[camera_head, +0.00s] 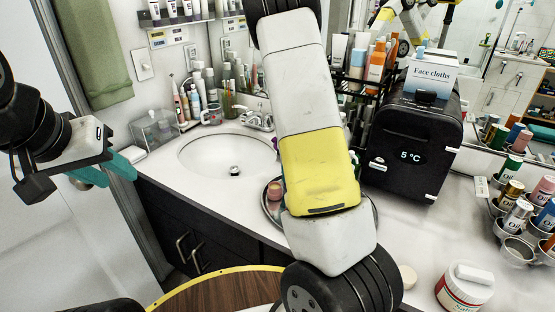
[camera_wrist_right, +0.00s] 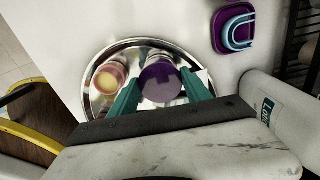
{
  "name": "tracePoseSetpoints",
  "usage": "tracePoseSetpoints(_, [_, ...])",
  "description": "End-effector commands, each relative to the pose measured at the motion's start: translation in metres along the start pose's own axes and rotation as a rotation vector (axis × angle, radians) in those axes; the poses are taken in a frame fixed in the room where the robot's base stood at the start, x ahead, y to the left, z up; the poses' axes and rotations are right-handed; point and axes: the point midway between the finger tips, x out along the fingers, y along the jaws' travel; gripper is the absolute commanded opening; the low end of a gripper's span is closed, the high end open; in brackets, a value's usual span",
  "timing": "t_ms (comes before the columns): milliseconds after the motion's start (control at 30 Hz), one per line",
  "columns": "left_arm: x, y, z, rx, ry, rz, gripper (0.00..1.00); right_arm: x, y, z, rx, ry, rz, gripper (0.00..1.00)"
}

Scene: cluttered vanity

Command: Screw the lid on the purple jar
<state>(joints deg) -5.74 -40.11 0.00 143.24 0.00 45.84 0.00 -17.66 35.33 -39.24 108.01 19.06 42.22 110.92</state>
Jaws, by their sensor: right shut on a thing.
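A round purple jar (camera_wrist_right: 160,82) stands on a round silver tray (camera_wrist_right: 98,104) in the right wrist view. My right gripper (camera_wrist_right: 158,90) has its teal fingers on either side of it and is shut on it. I cannot tell whether the fingers grip a lid or the body. In the head view my right arm hides the jar and this gripper; part of the tray (camera_head: 270,208) shows beside the arm. My left gripper (camera_head: 106,171) is at the far left, in front of the counter, away from the tray, with its teal fingers apart and empty.
A pink jar (camera_wrist_right: 109,77) stands on the tray, left of the purple jar. A purple holder (camera_wrist_right: 234,28) lies behind right. A sink (camera_head: 232,150), a black cooler (camera_head: 412,145), a white jar (camera_head: 464,287) and a rack of cans (camera_head: 518,215) surround the tray. Counter right of the tray is partly clear.

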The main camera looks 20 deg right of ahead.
Motion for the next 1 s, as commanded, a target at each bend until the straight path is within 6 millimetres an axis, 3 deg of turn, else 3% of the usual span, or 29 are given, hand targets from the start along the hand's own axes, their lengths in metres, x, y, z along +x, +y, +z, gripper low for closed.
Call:
tracePoseSetpoints(467, [0.0,0.0,0.0,0.0,0.0,0.0,0.36,0.0009,0.0003,-0.0004,0.008,0.001,0.001,0.08])
tracePoseSetpoints(733, [0.0,0.0,0.0,0.0,0.0,0.0,0.36,0.0012,-0.0002,-0.0004,0.349,0.003,0.0,0.08])
tracePoseSetpoints(1000, [0.0,0.0,0.0,0.0,0.0,0.0,0.36,0.001,-0.0003,-0.0005,0.401,0.002,0.001,0.08])
